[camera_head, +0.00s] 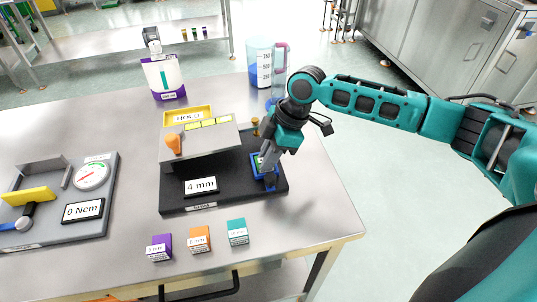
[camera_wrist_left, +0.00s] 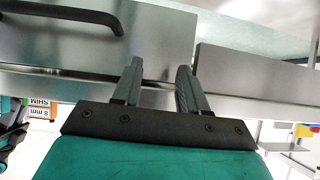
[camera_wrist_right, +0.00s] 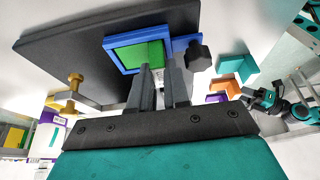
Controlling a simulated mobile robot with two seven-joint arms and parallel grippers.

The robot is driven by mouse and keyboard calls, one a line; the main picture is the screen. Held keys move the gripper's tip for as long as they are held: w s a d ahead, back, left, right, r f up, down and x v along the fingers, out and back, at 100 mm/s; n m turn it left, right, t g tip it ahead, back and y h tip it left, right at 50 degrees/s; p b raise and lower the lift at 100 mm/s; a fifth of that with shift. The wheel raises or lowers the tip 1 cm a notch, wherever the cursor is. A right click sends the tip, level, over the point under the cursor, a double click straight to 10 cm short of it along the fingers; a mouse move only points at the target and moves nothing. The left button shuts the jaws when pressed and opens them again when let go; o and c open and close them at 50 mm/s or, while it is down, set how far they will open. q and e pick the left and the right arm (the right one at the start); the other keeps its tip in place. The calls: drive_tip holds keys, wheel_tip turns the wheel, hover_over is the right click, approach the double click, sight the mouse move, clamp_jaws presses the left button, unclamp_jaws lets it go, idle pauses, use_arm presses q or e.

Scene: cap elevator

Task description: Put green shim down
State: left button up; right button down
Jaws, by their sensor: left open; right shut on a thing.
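The green shim (camera_wrist_right: 148,54) shows as a green patch inside a blue square frame (camera_wrist_right: 113,61) on the black base in the right wrist view. My right gripper (camera_wrist_right: 160,72) reaches down at the frame's near side and is shut on the shim; the grip itself is partly hidden by the fingers. In the head view my right gripper (camera_head: 267,168) is over the blue frame (camera_head: 271,184) at the right end of the base (camera_head: 230,194). My left gripper (camera_wrist_left: 157,72) is open and empty in the left wrist view, near the table's metal edge. It is outside the head view.
Purple (camera_head: 159,247), orange (camera_head: 199,239) and teal (camera_head: 238,232) blocks stand in front of the base. A raised grey plate with an orange knob (camera_head: 174,145) is left of my right gripper. A torque gauge (camera_head: 91,176) is at left. A jug (camera_head: 260,62) stands behind.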

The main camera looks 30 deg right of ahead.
drive_tip(key=c, duration=1.4)
unclamp_jaws()
drive_tip(key=shift+f, duration=0.1)
drive_tip(key=p+v, duration=0.1)
drive_tip(key=v, duration=1.1)
